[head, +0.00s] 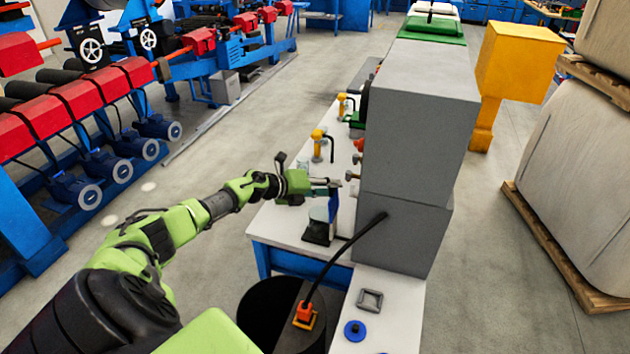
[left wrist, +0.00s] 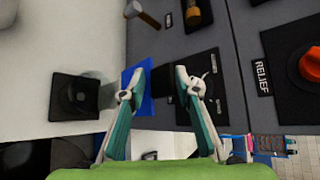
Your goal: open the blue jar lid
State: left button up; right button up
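A flat blue piece (head: 333,204), which may be the blue lid, stands upright close to the grey panel box in the head view. A black base (head: 318,233) with a pale body on it is beside it. In the left wrist view, a blue square (left wrist: 141,82) shows behind the left fingertip. My left gripper (head: 330,187) is over the white bench, close to the blue piece. Its fingers (left wrist: 158,88) are apart, with nothing seen held between them. Contact with the blue piece cannot be told. My right gripper is not in view.
The tall grey box (head: 415,120) stands right of the gripper. Yellow-topped fittings (head: 317,140) stand farther along the bench. An orange knob (left wrist: 312,66) is beside a RELIEF label.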

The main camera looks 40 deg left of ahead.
pick_arm(q)
jog(key=v, duration=1.1)
jog(key=shift+d+r, duration=0.25)
jog(key=shift+d, duration=0.05)
